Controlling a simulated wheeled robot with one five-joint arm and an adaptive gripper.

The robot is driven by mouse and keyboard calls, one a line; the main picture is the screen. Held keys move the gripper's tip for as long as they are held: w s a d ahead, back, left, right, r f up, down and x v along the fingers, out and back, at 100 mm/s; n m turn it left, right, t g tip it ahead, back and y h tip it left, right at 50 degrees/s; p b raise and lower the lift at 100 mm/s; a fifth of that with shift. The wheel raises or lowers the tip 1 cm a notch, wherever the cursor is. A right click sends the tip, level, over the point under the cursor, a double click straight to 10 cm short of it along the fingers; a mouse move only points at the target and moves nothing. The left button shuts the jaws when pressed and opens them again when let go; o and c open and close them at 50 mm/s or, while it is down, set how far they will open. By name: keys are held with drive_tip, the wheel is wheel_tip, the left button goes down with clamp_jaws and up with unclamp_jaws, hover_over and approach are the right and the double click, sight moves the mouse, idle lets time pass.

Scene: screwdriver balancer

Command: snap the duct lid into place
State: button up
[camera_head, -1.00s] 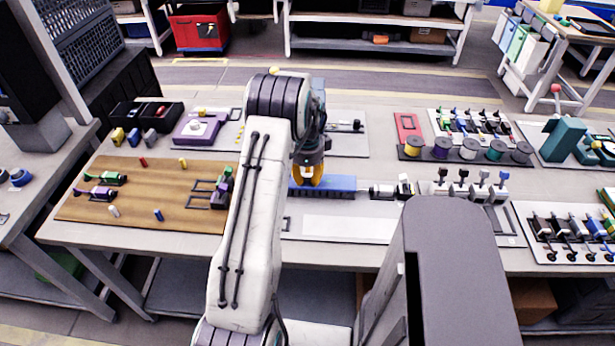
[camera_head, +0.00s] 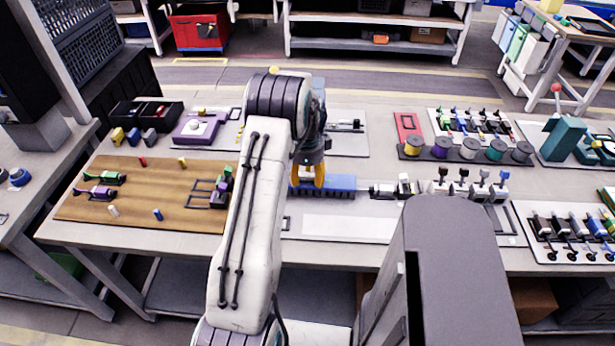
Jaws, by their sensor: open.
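A long blue piece (camera_head: 341,183), which looks like the duct with its lid, lies on the workbench just right of my arm. Its left part is hidden behind my arm and gripper. My gripper (camera_head: 308,183), with orange fingers, points down over the left part of the blue piece. The fingers are apart and nothing shows between them. I cannot tell whether the fingertips touch the blue piece, or whether the lid sits flush on the duct.
A silver device (camera_head: 383,190) stands at the blue piece's right end, with several lever-topped blocks further right. A brown board (camera_head: 140,203) with small tools lies left. Spools (camera_head: 468,150) stand behind right. A white panel (camera_head: 345,227) in front is bare.

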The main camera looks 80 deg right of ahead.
wheel_tip(320, 180, up, 12)
drive_tip(key=shift+a, duration=0.25)
idle(0.4)
idle(0.7)
drive_tip(key=a+f+n+y, duration=0.2)
drive_tip(key=a+f+n, duration=0.55)
drive_tip(key=n, duration=0.65)
drive_tip(key=w+a+r+n+t, duration=0.1)
drive_tip(key=w+a+r+n, duration=0.4)
drive_tip(key=a, duration=0.9)
drive_tip(key=w+a+r+n+t+h, duration=0.1)
drive_tip(key=w+a+r+n, duration=0.5)
drive_tip(key=a, duration=0.8)
drive_tip(key=w+a+r+n+t, duration=0.2)
drive_tip(key=w+a+r+n, duration=0.4)
drive_tip(key=a, duration=0.8)
drive_tip(key=shift+w+a+n+h, duration=0.15)
drive_tip(key=shift+w+n+h, duration=0.15)
drive_tip(key=shift+w+n, duration=1.55)
